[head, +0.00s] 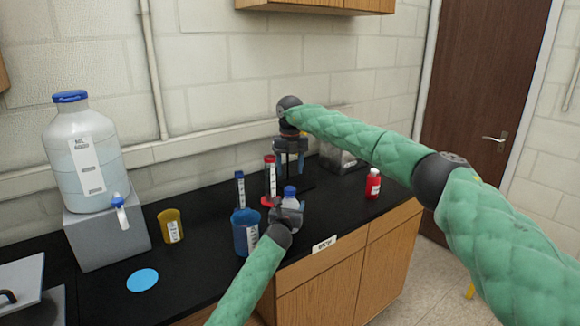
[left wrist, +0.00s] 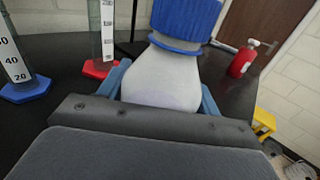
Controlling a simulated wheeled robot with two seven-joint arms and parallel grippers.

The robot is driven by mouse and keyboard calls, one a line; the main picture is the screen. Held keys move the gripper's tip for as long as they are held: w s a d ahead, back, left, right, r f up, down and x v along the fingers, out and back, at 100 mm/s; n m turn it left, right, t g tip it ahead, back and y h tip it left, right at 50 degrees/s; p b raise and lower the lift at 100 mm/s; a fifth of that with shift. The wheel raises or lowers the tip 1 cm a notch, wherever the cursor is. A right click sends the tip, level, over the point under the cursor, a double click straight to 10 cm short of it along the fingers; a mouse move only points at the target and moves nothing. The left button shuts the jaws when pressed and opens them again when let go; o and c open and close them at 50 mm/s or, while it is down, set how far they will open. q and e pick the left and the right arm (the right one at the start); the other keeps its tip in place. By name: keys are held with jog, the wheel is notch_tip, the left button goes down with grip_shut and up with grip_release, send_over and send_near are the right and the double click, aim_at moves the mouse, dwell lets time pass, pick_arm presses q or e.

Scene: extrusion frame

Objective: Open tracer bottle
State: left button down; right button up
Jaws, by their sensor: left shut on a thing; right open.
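A small translucent white bottle with a blue screw cap (head: 290,192) stands over the black counter; I take it for the tracer bottle. My left gripper (head: 287,212) is shut around its body. In the left wrist view the bottle's pale body (left wrist: 160,80) sits between the blue fingers, and the ribbed blue cap (left wrist: 185,18) is on it. My right gripper (head: 290,160) points down, open, behind and above the bottle, apart from the cap. Whether the bottle's base touches the counter is hidden.
A red-based cylinder (head: 270,180), a blue-based cylinder (head: 240,190) and a blue beaker (head: 245,232) stand close left of the bottle. A red bottle (head: 373,184) stands right. A yellow beaker (head: 171,226) and a big carboy (head: 85,155) on a grey block are farther left.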

aim_at(290, 189)
jog(key=shift+s+f, duration=0.1)
jog(key=shift+f, duration=3.7)
jog(key=c, duration=1)
jog(key=shift+r, duration=1.15)
jog(key=shift+r, duration=2)
pick_arm(q)
jog(key=shift+c, duration=1.2)
grip_release()
jog(key=shift+s, duration=0.1)
pick_arm(e)
jog(key=shift+f, duration=0.1)
